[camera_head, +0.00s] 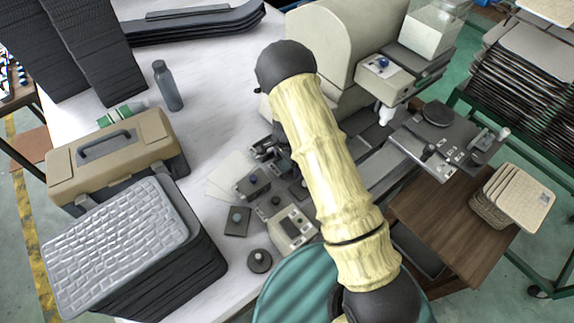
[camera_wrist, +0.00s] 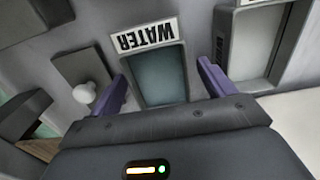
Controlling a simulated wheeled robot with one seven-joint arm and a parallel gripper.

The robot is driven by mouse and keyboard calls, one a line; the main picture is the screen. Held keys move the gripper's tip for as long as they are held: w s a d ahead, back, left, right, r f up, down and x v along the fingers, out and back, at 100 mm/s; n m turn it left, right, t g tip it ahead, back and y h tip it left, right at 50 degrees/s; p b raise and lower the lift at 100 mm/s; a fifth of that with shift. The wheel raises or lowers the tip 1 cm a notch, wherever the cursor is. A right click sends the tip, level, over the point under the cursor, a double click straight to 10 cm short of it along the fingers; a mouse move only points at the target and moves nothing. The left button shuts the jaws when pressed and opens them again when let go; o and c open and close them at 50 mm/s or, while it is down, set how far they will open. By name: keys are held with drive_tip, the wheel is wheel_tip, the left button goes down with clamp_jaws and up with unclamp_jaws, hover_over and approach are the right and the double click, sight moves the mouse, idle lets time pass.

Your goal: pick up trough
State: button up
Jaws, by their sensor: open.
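In the wrist view, a dark grey trough-like container (camera_wrist: 160,76) with a teal inside lies below my gripper. A white label on it reads "WATER", upside down in this view. My gripper (camera_wrist: 162,72) is open, with one purple finger on each side of this container. Nothing is held, and I cannot tell whether the fingers touch its walls. A second grey container with a pale inside (camera_wrist: 258,45) stands to the right, its label partly cut off. In the head view, my arm hides most of the gripper and the containers.
In the wrist view, a plate with a white round knob (camera_wrist: 84,92) sits to the left. In the head view, a tan toolbox (camera_head: 112,150), stacked grey panels (camera_head: 115,240) and a bottle (camera_head: 168,86) stand left, and a large beige machine (camera_head: 335,45) stands behind.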

sight(287, 167)
drive_tip(key=c, duration=1.2)
drive_tip(key=shift+r, duration=0.1)
drive_tip(key=shift+c, duration=0.2)
wheel_tip(287, 167, up, 10)
drive_tip(key=b, duration=0.1)
